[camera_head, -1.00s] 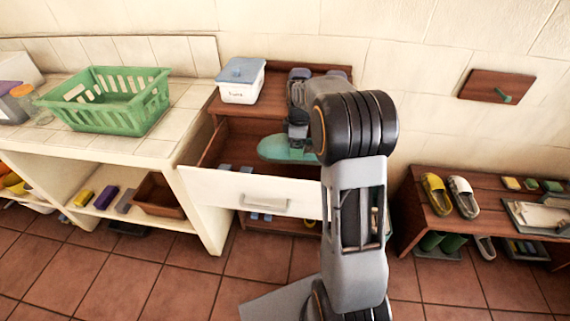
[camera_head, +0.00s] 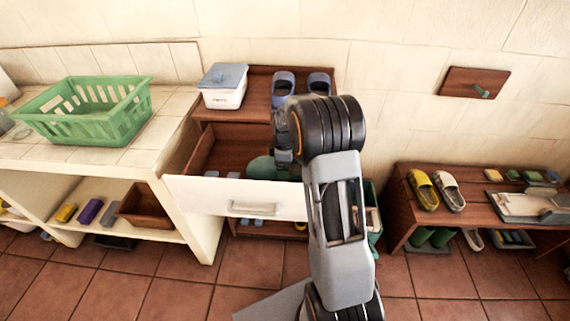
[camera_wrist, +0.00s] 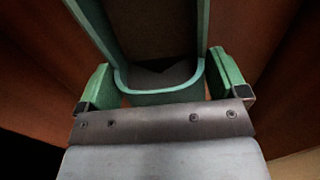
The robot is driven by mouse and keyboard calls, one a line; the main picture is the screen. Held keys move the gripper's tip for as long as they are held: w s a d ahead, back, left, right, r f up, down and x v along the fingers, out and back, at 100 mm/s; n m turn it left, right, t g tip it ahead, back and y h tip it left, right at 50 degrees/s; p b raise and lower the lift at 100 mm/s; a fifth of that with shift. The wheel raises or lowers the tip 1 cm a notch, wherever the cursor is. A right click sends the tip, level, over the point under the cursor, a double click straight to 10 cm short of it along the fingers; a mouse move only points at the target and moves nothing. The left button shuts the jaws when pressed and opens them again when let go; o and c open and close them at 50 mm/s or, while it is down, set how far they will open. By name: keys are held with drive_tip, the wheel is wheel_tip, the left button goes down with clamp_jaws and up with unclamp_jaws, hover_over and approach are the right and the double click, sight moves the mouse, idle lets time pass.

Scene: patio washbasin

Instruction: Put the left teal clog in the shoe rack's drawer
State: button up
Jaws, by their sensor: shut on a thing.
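The teal clog (camera_head: 262,168) is inside or just over the open drawer, partly hidden by my arm. In the wrist view its teal rim (camera_wrist: 160,97) and dark inside lie between the two green finger pads of my gripper (camera_wrist: 162,80), which is shut on it. In the head view my gripper (camera_head: 283,152) is mostly hidden behind my wrist. The drawer (camera_head: 190,190) of the shoe rack (camera_head: 262,92) is pulled out, with its wooden inside showing at the left. I cannot tell whether the clog touches the drawer's floor.
Blue-grey clogs (camera_head: 284,85) and a white lidded box (camera_head: 223,88) stand on the rack's top. A tiled counter (camera_head: 150,150) with a green basket (camera_head: 92,120) is at the left. A low wooden bench (camera_head: 400,200) with yellow and grey shoes is at the right.

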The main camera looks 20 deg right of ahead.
drive_tip(key=o, duration=0.8)
drive_tip(key=shift+f, duration=0.1)
wheel_tip(320, 180, up, 12)
drive_tip(key=shift+f+p, duration=0.15)
drive_tip(key=shift+p, duration=0.3)
drive_tip(key=s+a+m+t, duration=0.1)
drive_tip(key=s+a+m, duration=0.2)
drive_tip(key=s, duration=0.4)
drive_tip(key=s+a+r+m+t, duration=0.1)
drive_tip(key=s+a+m, duration=0.3)
drive_tip(key=s, duration=0.3)
drive_tip(key=s+a+r+m+t, duration=0.1)
drive_tip(key=s+a+m, duration=0.2)
drive_tip(key=s+m, duration=0.2)
drive_tip(key=shift+s+a, duration=0.15)
drive_tip(key=shift+s, duration=0.6)
drive_tip(key=shift+s+a, duration=0.1)
drive_tip(key=shift+s, duration=0.65)
drive_tip(key=shift+r, duration=0.1)
